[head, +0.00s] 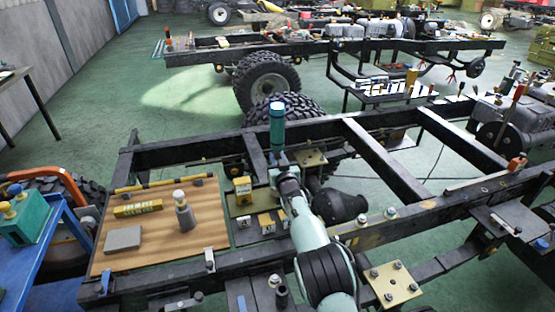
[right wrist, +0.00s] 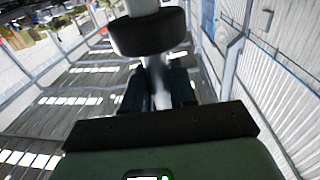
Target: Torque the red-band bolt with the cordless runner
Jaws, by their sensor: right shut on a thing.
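My right gripper (head: 284,172) is at the left-middle of the chassis in the head view, at the end of my pale green arm. It is shut on a tool, which I take for the cordless runner (head: 277,128): an upright teal cylinder with a blue top. In the right wrist view a pale shaft with a thick black collar (right wrist: 148,33) stands at the dark fingers (right wrist: 158,90). Bolts with pale heads stand on the near rail (head: 362,220) and on a tan plate (head: 408,291). I cannot tell a red band on any. My left gripper is not in view.
A wooden board (head: 160,245) on the chassis at left carries a grey bottle-like object (head: 184,212), a yellow block (head: 138,209) and a grey block (head: 122,240). Small yellow-and-grey blocks stand beside it. A blue bench (head: 55,240) is at far left. Open gaps lie between the rails.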

